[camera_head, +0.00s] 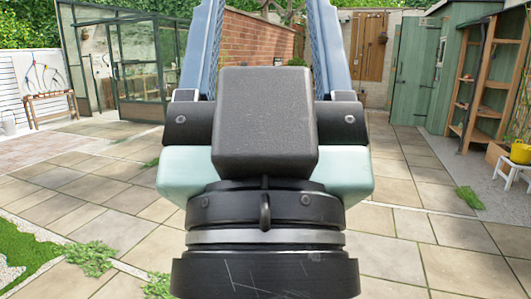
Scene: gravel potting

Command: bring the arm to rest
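My gripper (266,40) fills the middle of the head view, seen from behind and close up. Its two blue ribbed fingers stand well apart and run up out of the top of the frame. The fingertips are cut off. I see the brick wall and plants through the gap, and nothing is held between the parts of the fingers in view. The black and pale green gripper body hides the paving behind it.
The stone patio (420,235) is open on both sides. A greenhouse (135,65) and a wooden bench (48,105) stand back left. A green shed (415,70), wooden shelves (478,85) and a yellow pot (520,152) are at right. A brick wall (258,45) is behind.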

